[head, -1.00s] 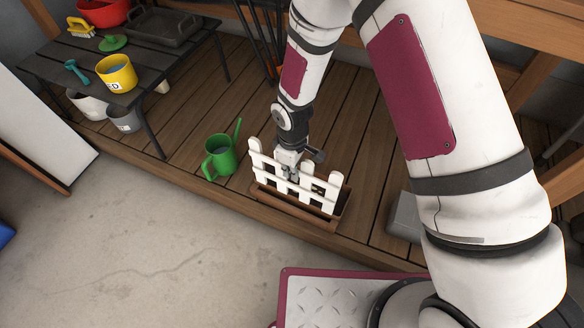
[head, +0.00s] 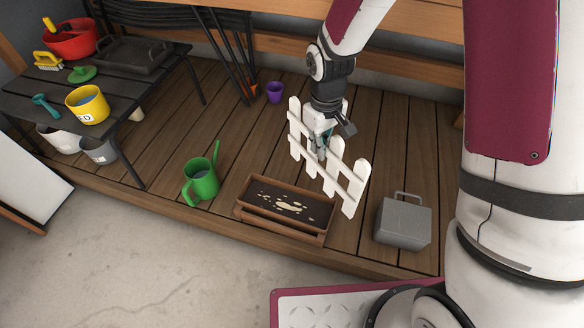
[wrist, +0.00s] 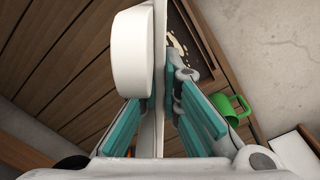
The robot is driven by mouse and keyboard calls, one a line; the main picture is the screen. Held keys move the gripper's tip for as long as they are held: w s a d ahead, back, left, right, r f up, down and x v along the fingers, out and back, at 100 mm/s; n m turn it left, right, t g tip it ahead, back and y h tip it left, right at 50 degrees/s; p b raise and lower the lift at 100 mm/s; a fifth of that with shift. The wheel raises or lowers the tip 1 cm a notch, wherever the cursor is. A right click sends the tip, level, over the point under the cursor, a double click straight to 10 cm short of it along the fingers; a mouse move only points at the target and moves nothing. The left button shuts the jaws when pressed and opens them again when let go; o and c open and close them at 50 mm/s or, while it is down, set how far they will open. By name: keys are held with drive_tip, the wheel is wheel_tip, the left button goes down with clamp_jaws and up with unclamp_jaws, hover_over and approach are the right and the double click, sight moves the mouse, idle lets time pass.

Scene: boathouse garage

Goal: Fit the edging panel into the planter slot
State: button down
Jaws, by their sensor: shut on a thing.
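The white picket edging panel (head: 347,184) is held off the deck, to the right of and behind the planter in the head view. It runs diagonally, its right end lower in the picture. My gripper (head: 321,146) is shut on the panel near its middle. In the wrist view the teal finger pads (wrist: 155,122) lie on both sides of the white panel (wrist: 132,52). The brown planter (head: 280,228) stands on the deck, apart from the panel, with dark soil and pale patches inside. I cannot make out its slot clearly. The planter shows partly in the wrist view (wrist: 196,48).
A green watering can (head: 201,182) stands left of the planter, and a grey metal box (head: 403,222) stands to the right. A purple cup (head: 275,92) sits behind. A dark bench (head: 125,88) with a yellow pot (head: 87,104) is at the left.

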drive_tip(key=s+d+r+m, duration=0.2)
drive_tip(key=d+r+m, duration=0.2)
drive_tip(key=d+r, duration=0.35)
drive_tip(key=a+f+n+p, duration=0.2)
drive_tip(key=a+f+n, duration=0.8)
drive_tip(key=a+f, duration=0.9)
wheel_tip(320, 180, down, 4)
drive_tip(key=shift+s+a+r+n, duration=0.25)
drive_tip(key=shift+s+a+n, duration=0.05)
drive_tip(key=shift+s+a, duration=0.05)
drive_tip(key=shift+f, duration=0.1)
wheel_tip(320, 180, down, 9)
drive_tip(key=b, duration=0.7)
idle(0.9)
drive_tip(key=c, duration=2.2)
unclamp_jaws()
drive_tip(key=o, duration=0.5)
